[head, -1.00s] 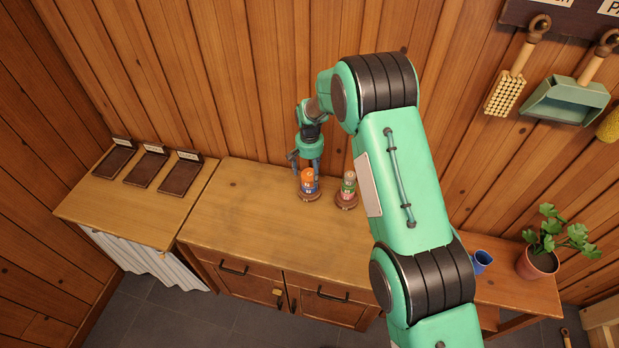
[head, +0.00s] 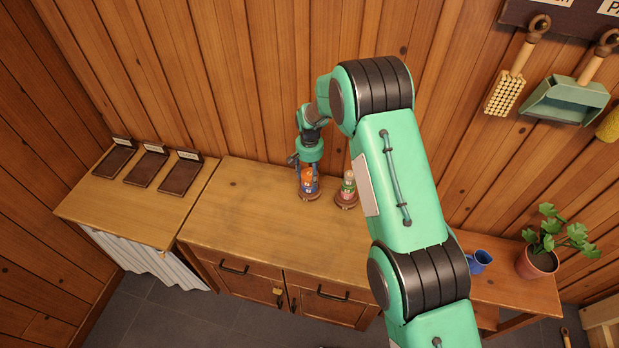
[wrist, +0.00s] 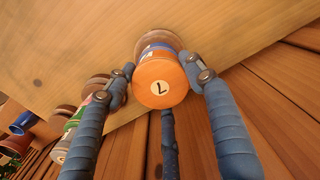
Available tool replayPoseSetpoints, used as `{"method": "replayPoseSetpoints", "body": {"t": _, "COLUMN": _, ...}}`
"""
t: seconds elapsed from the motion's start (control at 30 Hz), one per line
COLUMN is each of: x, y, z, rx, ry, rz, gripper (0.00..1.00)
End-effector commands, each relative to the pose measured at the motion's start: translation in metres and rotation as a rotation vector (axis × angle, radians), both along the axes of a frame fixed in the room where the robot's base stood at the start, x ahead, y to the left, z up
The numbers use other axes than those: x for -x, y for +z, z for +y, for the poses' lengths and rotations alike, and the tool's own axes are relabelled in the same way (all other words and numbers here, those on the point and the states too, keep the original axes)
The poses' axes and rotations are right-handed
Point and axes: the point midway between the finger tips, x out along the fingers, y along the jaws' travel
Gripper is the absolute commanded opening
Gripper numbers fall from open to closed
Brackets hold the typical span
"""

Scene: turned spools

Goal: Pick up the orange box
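The orange box (head: 307,174) is a round, drum-like piece on top of a blue piece on a turned wooden base, upright on the middle counter. In the wrist view the orange box (wrist: 160,82) shows its flat round top, with a white disc marked 7. My gripper (head: 308,168) points down over this stack. In the wrist view the blue fingers of my gripper (wrist: 162,72) are spread, one on each side of the orange box, with a third finger below it in the picture. Whether any fingertip touches it is hard to tell. The lower stack is partly hidden.
A second stack (head: 348,187) with green and pale pieces stands close on the right. The counter (head: 240,205) is clear to the left. Dark labelled trays (head: 147,171) lie on the left cabinet. A blue mug (head: 479,262) and a potted plant (head: 538,262) are at right.

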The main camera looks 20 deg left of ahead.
Motion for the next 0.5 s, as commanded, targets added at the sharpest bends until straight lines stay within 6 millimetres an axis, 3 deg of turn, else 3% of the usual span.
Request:
{"method": "replayPoseSetpoints", "body": {"t": 0.1, "x": 0.0, "y": 0.0, "z": 0.0, "rx": 0.0, "ry": 0.0, "rz": 0.0, "gripper": 0.27}}
{"method": "replayPoseSetpoints", "body": {"t": 0.5, "x": -0.0002, "y": 0.0022, "z": 0.0001, "rx": 0.0, "ry": 0.0, "rz": 0.0, "gripper": 0.27}}
